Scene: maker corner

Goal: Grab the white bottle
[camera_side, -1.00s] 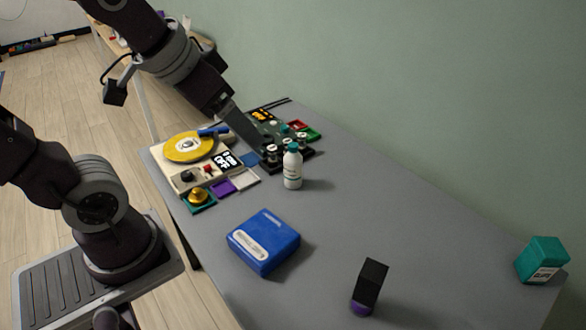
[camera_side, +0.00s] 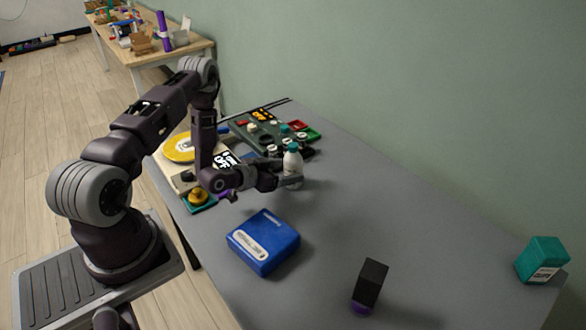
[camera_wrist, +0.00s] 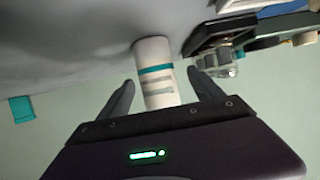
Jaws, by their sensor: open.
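The white bottle (camera_side: 292,164) with a teal cap stands upright on the grey table in the side view. My gripper (camera_side: 284,180) is low at the bottle, reaching it from the left. In the wrist view, the white bottle (camera_wrist: 156,72), with a teal band and grey label lines, stands between the two dark fingers of my gripper (camera_wrist: 163,88). The fingers are open, with a gap visible on each side of the bottle. The bottle's lower part is partly hidden by the gripper in the side view.
A blue box (camera_side: 263,242) lies in front of the gripper. A control board with a yellow disc (camera_side: 178,148) and a dark panel with knobs (camera_side: 262,134) stand behind. A black block (camera_side: 370,284) and a teal box (camera_side: 542,260) are to the right. The table (camera_side: 400,215) is clear right of the bottle.

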